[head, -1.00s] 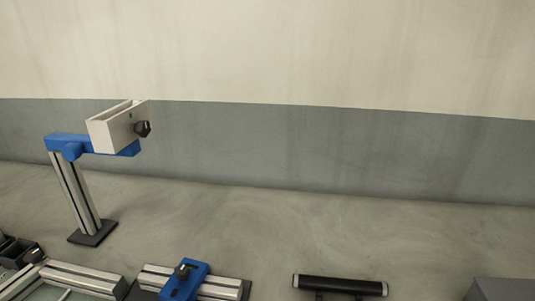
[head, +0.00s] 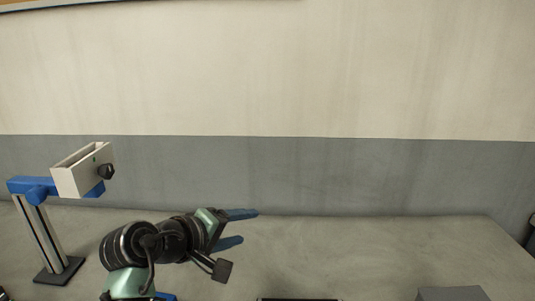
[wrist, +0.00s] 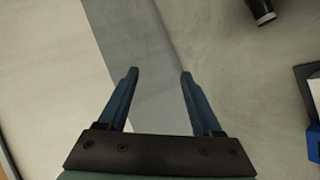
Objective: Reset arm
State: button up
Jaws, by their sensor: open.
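My gripper (head: 250,227) has two blue fingers and shows low in the middle of the head view, pointing right. The fingers are apart with nothing between them. In the wrist view my gripper (wrist: 158,72) also shows open and empty, with only wall and grey surface beyond the fingertips. My dark and green arm links show to its left and below in the head view.
A white box-shaped holder (head: 80,172) with a black knob sits on a blue bracket and metal post (head: 40,235) at left. A grey block (head: 450,294) is at lower right. A black cylinder (wrist: 262,10) shows in the wrist view. The grey surface (head: 350,245) right of my gripper is clear.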

jog(key=s+d+r+m+t+y+p, duration=0.1)
jog(key=d+r+m+t, duration=0.15)
jog(key=r, duration=0.65)
jog(key=s+d+r+m+t+y+p, duration=0.1)
jog(key=s+d+r+m+t, duration=0.15)
jog(key=r, duration=0.55)
jog(key=s+d+r+m+t+y+p, duration=0.1)
jog(key=r+t, duration=0.3)
jog(key=r, duration=0.5)
jog(key=s+r+m+t+y+p, duration=0.2)
jog(key=s+r+t, duration=0.6)
jog(key=s+r, duration=0.8)
jog(key=shift+s+a+r+y, duration=0.2)
jog(key=shift+s+r+y, duration=0.2)
jog(key=shift+s+y, duration=0.65)
